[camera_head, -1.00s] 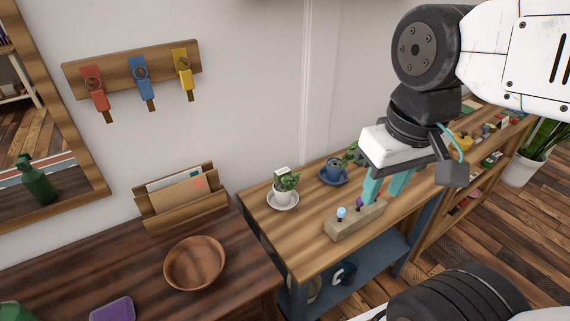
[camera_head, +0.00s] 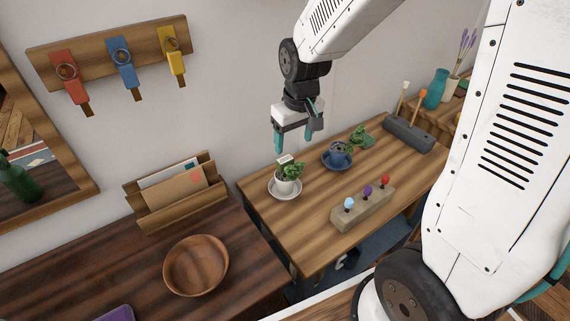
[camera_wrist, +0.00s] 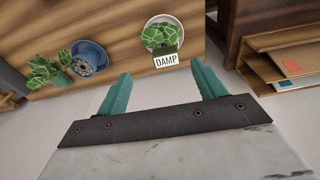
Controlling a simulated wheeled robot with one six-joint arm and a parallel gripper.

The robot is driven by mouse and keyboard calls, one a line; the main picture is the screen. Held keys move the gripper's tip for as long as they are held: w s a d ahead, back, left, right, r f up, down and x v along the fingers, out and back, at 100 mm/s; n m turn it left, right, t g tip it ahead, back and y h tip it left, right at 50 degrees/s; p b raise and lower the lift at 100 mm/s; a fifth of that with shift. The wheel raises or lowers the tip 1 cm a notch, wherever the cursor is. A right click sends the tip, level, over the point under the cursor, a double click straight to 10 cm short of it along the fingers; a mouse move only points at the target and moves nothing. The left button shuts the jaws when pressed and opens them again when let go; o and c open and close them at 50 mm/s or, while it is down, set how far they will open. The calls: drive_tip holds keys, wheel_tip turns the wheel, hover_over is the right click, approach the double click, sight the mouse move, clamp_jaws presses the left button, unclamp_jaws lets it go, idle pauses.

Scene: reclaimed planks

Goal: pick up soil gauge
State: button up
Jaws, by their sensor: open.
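The soil gauge, a small dark green block with a pale face reading "DAMP" (camera_wrist: 166,60), stands in the white plant pot on a saucer in the wrist view. In the head view the soil gauge (camera_head: 284,159) shows its pale top at the back of the potted plant (camera_head: 290,186), near the wooden table's left end. My gripper (camera_head: 297,141) is open and empty, above the pot's back right in the head view. In the wrist view its teal fingertips (camera_wrist: 160,72) lie apart, with the gauge framed between them. The gauge's lower part is hidden in the leaves.
A wooden block with coloured knobs (camera_head: 362,209) lies at the table's front. A letter holder (camera_head: 177,200) and wooden bowl (camera_head: 196,266) stand left.

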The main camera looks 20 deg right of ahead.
sight(285, 159)
drive_tip(key=w+f, duration=0.1)
drive_tip(key=f, duration=0.2)
drive_tip(key=w+f, duration=0.1)
drive_tip(key=f, duration=0.3)
drive_tip(key=a+f, duration=0.1)
drive_tip(key=f, duration=0.2)
drive_tip(key=shift+w+a+f, duration=0.1)
drive_tip(key=shift+w+f, duration=0.1)
drive_tip(key=shift+w, duration=0.2)
drive_tip(key=c, duration=1.1)
drive_tip(key=shift+c, duration=0.2)
wheel_tip(285, 159, up, 16)
